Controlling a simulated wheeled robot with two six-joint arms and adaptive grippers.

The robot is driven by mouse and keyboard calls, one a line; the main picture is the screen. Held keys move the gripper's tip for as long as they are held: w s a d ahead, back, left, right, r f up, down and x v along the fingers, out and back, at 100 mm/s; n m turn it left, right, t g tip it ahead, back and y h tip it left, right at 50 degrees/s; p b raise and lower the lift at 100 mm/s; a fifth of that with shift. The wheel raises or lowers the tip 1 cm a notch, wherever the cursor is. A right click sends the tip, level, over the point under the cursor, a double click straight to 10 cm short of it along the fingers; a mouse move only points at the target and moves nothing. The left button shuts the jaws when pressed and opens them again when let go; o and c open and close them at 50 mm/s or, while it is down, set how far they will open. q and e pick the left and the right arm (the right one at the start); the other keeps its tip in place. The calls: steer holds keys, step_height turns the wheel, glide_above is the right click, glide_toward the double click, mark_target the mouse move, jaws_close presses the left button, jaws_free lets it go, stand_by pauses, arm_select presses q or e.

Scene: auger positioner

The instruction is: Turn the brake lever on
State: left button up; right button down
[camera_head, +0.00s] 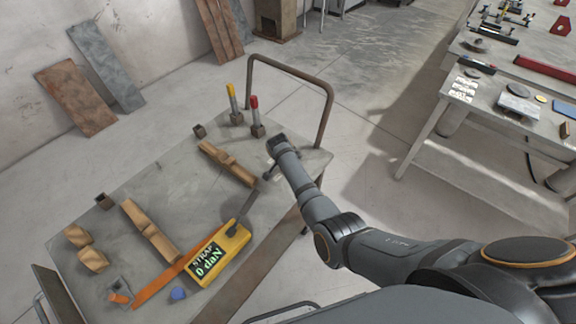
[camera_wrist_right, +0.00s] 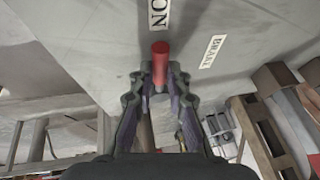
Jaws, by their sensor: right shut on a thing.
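In the right wrist view, the red handle (camera_wrist_right: 160,62) of the brake lever stands between the two fingers of my right gripper (camera_wrist_right: 160,82). The fingers are shut on it. An "ON" label (camera_wrist_right: 158,14) and a "BRAKE" label (camera_wrist_right: 212,51) sit on the grey surface close to the handle. In the head view, my right gripper (camera_head: 270,170) is at the right side of the grey table (camera_head: 185,150), partly hidden by its own wrist. I cannot make out the held handle there. My left gripper is in neither view.
A red-tipped post (camera_head: 255,112) and a yellow-tipped post (camera_head: 233,100) stand near the table's metal rail (camera_head: 328,105). A yellow strap gauge (camera_head: 218,255), an orange strap (camera_head: 160,285) and wooden pieces (camera_head: 150,232) are on the table. A second table (camera_head: 485,110) stands at right beyond open floor.

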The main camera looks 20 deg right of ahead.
steer(key=shift+w+r, duration=0.1)
steer(key=shift+w, duration=0.05)
stand_by(0.3)
steer(key=c, duration=1.3)
jaws_free()
step_height(320, 180, up, 10)
